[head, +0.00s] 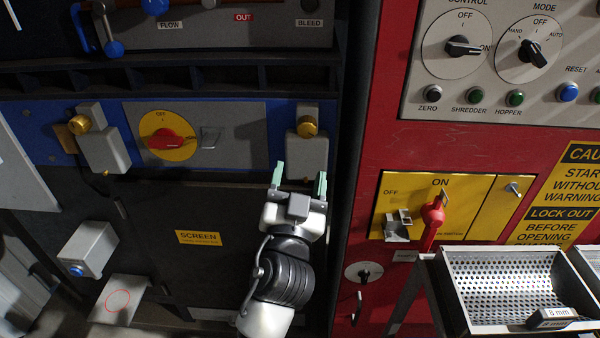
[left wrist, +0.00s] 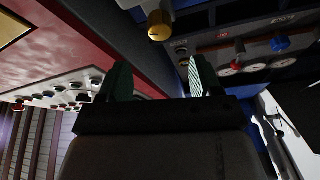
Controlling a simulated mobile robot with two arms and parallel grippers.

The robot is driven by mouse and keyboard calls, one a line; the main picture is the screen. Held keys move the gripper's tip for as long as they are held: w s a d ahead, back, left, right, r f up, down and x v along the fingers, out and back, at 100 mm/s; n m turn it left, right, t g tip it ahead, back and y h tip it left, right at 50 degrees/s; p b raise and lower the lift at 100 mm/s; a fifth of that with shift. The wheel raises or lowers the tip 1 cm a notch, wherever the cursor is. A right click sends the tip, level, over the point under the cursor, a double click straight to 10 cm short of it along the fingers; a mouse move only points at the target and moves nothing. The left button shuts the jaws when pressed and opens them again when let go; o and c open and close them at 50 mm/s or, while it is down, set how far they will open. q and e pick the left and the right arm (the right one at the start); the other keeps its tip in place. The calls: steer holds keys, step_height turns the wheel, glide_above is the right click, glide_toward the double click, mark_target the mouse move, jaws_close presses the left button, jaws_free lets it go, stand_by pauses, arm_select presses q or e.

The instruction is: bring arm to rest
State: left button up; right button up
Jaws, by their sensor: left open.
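My left gripper (head: 299,186) points up in front of the dark machine in the head view, its two green-padded fingers apart with nothing between them. The fingers also show in the left wrist view (left wrist: 158,82), open and empty. A grey latch box with a brass knob (head: 307,126) sits just above and behind the fingertips; I cannot tell the exact gap. The brass knob shows at the top of the left wrist view (left wrist: 159,25). My right gripper is in neither view.
A red rotary switch (head: 167,139) is left of the gripper. The red cabinet (head: 390,130) on the right carries a red lever (head: 432,218) on a yellow panel. A perforated metal tray (head: 445,262) juts out at the lower right. A grey box (head: 88,248) protrudes at the lower left.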

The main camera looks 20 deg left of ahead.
arm_select(q)
steer(key=w+d+f+m+g+h, duration=0.1)
steer(key=w+f+g+h, duration=0.1)
steer(key=f, duration=0.7)
steer(key=w+d+f+m+g+h, duration=0.1)
steer(key=w+d+f+m+g, duration=0.15)
steer(key=f, duration=0.75)
steer(key=s+a+f+g+h, duration=0.1)
steer(key=s+f+g, duration=0.25)
steer(key=f, duration=0.85)
steer(key=s+a+f+g+h, duration=0.1)
steer(key=s+f+g, duration=0.3)
steer(key=f, duration=0.9)
steer(key=s+a+f+g+p, duration=0.1)
steer(key=s+a+f+g, duration=0.1)
steer(key=s+f, duration=0.7)
steer(key=s+a+f+g, duration=0.3)
steer(key=s+f, duration=0.5)
steer(key=s, duration=0.2)
steer(key=s+a+f+n+g, duration=0.1)
steer(key=s+a+f+g, duration=0.1)
steer(key=s, duration=0.7)
steer(key=s+a+f+n+g+y, duration=0.1)
steer(key=s+a+f+g, duration=0.1)
steer(key=s, duration=0.8)
step_height(320, 180, down, 2)
steer(key=shift+a+f+p, duration=0.1)
steer(key=shift+a+p, duration=0.25)
steer(key=shift+a, duration=0.15)
